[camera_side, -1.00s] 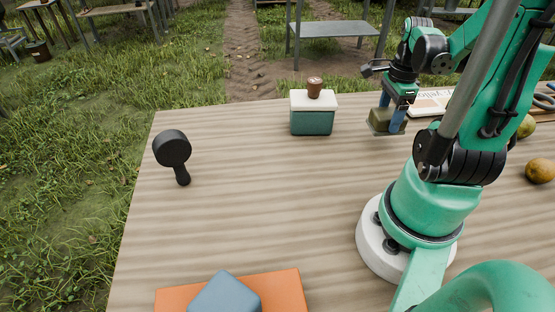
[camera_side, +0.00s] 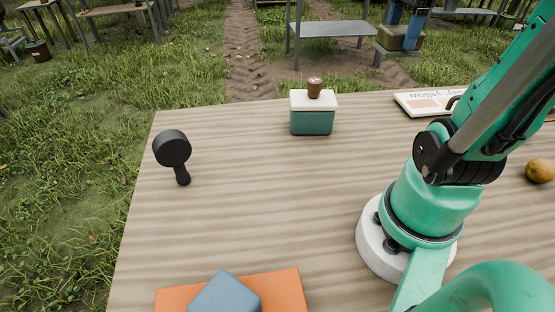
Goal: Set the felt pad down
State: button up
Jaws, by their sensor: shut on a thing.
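The felt pad (camera_side: 399,38) looks like a thick olive-green block at the top right of the side view. My gripper (camera_side: 404,30) is shut on it, with blue fingers on either side. The pad is held up in the air and appears above the far edge of the table, clear of the tabletop. The upper part of my gripper and wrist is cut off by the top of the picture.
A teal box with a white lid (camera_side: 312,118) carries a small brown cup (camera_side: 314,88). A black round-headed tool (camera_side: 173,152) lies left. A blue block (camera_side: 226,296) sits on an orange mat (camera_side: 284,290) in front. A lettered board (camera_side: 425,104) and a yellow-brown fruit (camera_side: 540,171) lie right. The middle is clear.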

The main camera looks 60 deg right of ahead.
jog(key=w+r+n, duration=0.1)
jog(key=w+n, duration=0.1)
jog(key=w, duration=0.6)
jog(key=n, duration=0.7)
send_over(249, 124)
notch_tip(249, 124, down, 17)
jog(key=shift+f, duration=2.2)
jog(key=shift+f, duration=0.15)
jog(key=o, duration=1.3)
